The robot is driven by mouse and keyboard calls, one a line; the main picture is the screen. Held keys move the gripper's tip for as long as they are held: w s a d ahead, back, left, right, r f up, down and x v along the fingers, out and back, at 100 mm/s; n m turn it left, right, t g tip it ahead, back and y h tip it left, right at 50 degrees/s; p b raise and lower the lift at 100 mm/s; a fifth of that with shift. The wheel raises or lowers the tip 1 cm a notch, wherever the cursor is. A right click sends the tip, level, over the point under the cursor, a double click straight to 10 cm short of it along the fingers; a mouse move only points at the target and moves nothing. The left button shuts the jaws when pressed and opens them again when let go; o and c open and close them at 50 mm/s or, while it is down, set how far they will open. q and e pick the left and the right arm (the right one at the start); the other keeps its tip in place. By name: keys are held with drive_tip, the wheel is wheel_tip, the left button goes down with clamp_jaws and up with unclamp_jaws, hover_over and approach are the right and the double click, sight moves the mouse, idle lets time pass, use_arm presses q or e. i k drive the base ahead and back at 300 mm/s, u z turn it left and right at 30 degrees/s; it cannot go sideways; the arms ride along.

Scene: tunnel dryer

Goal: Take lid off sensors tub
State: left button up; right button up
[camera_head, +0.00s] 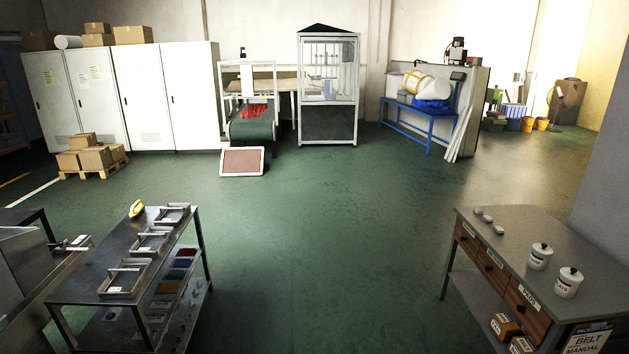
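Two white lidded tubs stand upright on the grey top of the wooden-drawer bench at the right. The farther tub (540,258) and the nearer tub (567,284) each have a white lid with a small dark knob, and both lids sit on. Each tub carries a dark printed label too small to read surely, so I cannot tell which is the sensors tub. Neither of my grippers shows in the head view.
The bench (540,225) also holds several small white pieces (487,219) at its far left end. A steel table (85,275) with metal trays and a yellow object (137,208) stands at left. Green floor (330,240) between them is clear. White cabinets (145,95) stand behind.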

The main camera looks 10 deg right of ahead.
sight(543, 249)
drive_tip(key=i, duration=3.6)
drive_tip(key=z, duration=3.35)
